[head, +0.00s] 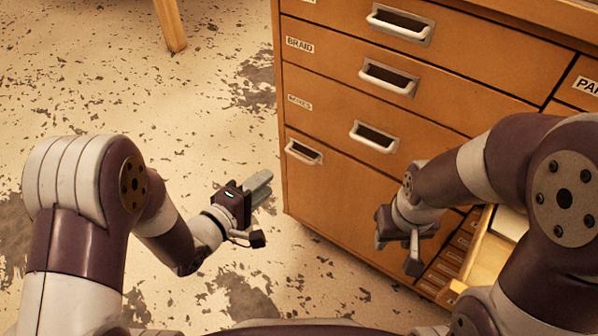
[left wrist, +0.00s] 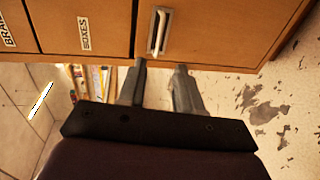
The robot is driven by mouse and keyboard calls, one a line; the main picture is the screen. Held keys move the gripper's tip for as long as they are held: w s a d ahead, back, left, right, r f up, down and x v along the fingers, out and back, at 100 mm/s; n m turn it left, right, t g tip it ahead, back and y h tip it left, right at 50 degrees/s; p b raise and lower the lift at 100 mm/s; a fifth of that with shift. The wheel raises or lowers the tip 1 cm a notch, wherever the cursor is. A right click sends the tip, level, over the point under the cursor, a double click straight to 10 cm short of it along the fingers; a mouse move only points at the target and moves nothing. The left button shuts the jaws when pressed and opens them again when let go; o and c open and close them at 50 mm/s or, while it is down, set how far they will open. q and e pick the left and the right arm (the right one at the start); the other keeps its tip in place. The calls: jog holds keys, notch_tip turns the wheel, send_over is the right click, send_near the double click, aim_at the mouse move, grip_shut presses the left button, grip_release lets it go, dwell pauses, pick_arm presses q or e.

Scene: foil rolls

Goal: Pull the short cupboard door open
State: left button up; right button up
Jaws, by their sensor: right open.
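The short cupboard door (head: 335,195) is the wooden panel at the bottom left of the cabinet, below the drawers, and it looks shut. Its pale handle (head: 304,152) is near its upper left corner. The handle also shows in the left wrist view (left wrist: 160,31), just beyond the fingertips. My left gripper (head: 263,187) is to the left of the door, apart from the handle. In the left wrist view its two fingers (left wrist: 158,78) are spread with nothing between them. My right gripper (head: 399,252) is open and empty in front of the cabinet's lower right part.
Several labelled drawers (head: 390,77) with handles are above the door, all shut. An open compartmented drawer (head: 484,262) juts out at the lower right, near my right arm. A wooden leg (head: 171,26) stands at the top left. The worn floor (head: 225,120) left of the cabinet is clear.

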aim_at(297, 157)
pick_arm(q)
jog(key=b+x, duration=0.6)
jog(key=x, duration=0.5)
jog(key=shift+w+d, duration=0.2)
jog(key=shift+w, duration=0.05)
grip_shut()
dwell(0.8)
